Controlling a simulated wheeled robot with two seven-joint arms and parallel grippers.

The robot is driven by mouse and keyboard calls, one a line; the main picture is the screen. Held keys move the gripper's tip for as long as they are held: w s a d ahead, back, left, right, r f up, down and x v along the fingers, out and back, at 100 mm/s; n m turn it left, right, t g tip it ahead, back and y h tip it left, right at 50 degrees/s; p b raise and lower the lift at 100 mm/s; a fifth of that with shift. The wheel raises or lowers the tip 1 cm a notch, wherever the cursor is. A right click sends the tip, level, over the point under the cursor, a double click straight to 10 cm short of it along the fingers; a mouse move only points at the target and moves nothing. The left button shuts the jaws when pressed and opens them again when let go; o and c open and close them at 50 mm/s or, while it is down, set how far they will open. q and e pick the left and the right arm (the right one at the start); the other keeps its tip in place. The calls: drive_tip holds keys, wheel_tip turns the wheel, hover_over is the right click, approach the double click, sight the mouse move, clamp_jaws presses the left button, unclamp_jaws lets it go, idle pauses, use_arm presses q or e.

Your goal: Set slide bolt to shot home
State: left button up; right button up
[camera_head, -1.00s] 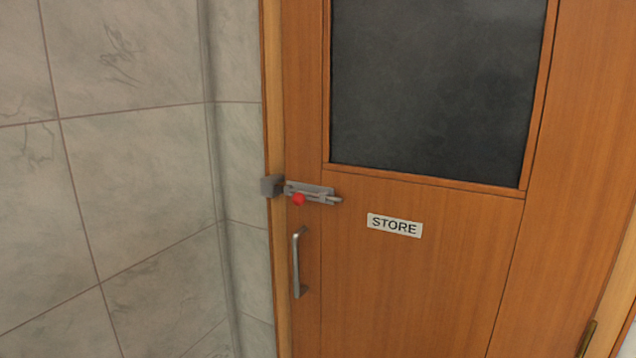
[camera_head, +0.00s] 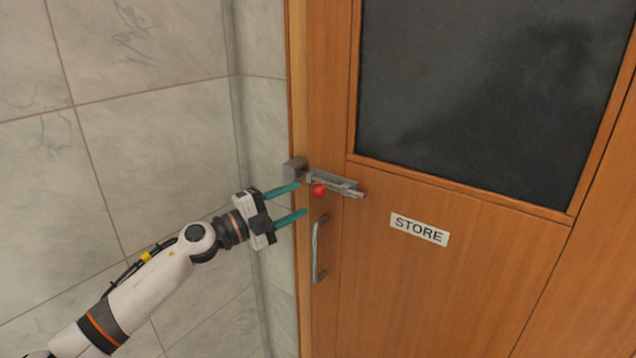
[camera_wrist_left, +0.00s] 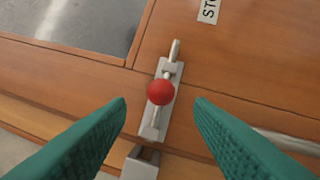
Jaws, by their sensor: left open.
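The slide bolt (camera_head: 340,184) is a grey metal bolt on the wooden door, with a red knob (camera_head: 319,190) near its left end. A grey keeper block (camera_head: 295,170) sits on the door frame just left of it. My left gripper (camera_head: 297,199) is open and empty, its teal fingers pointing at the bolt from the left. In the left wrist view the red knob (camera_wrist_left: 161,92) lies ahead, between the lines of the open fingers and apart from them. The bolt's rod sticks out past the far end of its plate. A gap shows between plate and keeper (camera_wrist_left: 141,163). My right gripper is not in view.
A vertical metal door handle (camera_head: 318,250) is below the bolt, close to the lower finger. A STORE sign (camera_head: 419,229) and a dark glass pane (camera_head: 480,90) are on the door. A tiled wall (camera_head: 150,140) stands at the left.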

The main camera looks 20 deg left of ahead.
sight(317, 197)
use_arm(q)
drive_tip(key=p+x, duration=0.1)
drive_tip(key=x, duration=0.5)
drive_tip(key=shift+w+d, duration=0.2)
drive_tip(key=shift+w, duration=0.05)
drive_tip(key=shift+c, duration=0.2)
